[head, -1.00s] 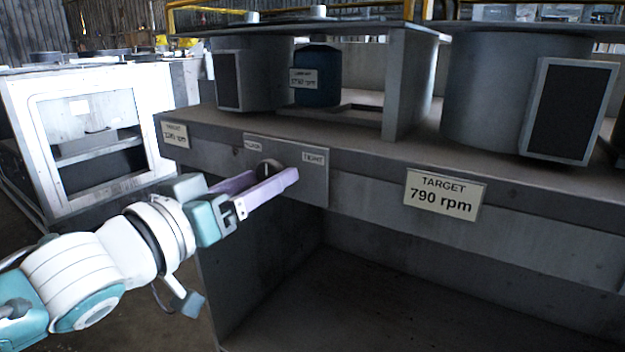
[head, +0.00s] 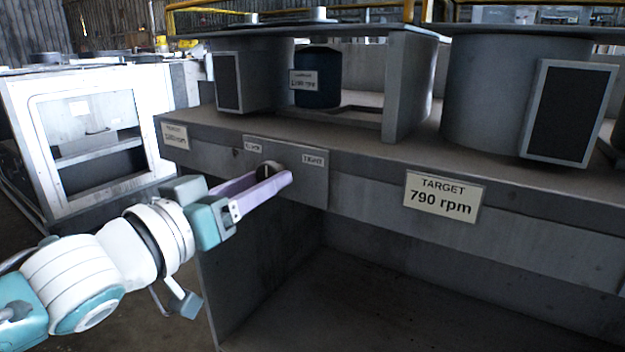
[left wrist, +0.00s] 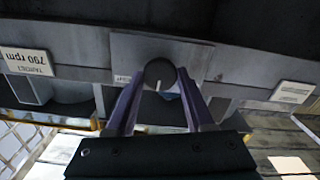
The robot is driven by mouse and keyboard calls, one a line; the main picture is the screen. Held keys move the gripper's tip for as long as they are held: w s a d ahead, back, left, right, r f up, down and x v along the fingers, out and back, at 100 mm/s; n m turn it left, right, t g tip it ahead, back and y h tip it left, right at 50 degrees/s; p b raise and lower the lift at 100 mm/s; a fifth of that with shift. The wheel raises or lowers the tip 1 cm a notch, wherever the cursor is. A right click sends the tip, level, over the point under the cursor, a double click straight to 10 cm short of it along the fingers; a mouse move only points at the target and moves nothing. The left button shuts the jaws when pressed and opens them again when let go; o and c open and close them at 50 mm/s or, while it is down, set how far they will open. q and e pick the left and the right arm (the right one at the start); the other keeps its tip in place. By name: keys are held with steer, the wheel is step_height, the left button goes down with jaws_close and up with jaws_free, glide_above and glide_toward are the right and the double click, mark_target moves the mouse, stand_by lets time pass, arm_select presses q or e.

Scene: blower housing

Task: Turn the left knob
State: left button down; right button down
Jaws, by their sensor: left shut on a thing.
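The left knob (head: 268,169) is a dark round knob on a grey panel (head: 312,183) on the bench front, below two small labels, one reading TIGHT. My left gripper (head: 284,183), with purple fingers, is at the knob and shut on it. In the left wrist view the knob (left wrist: 159,74), with a white pointer line, sits between the tips of both fingers (left wrist: 160,85). The fingers partly hide it in the head view. My right gripper is not in view.
A plate reading TARGET 790 rpm (head: 442,196) is right of the panel. A smaller plate (head: 175,136) is at the left corner. A blue cylinder (head: 317,78) with a rpm label stands on the bench. A white cabinet (head: 22,110) stands at left.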

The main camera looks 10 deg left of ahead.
arm_select(q)
steer(key=m+p, duration=0.1)
steer(key=m, duration=1)
stand_by(0.3)
steer(key=shift+m, duration=0.3)
steer(key=shift+c, duration=1.4)
jaws_free()
steer(key=shift+s, duration=0.1)
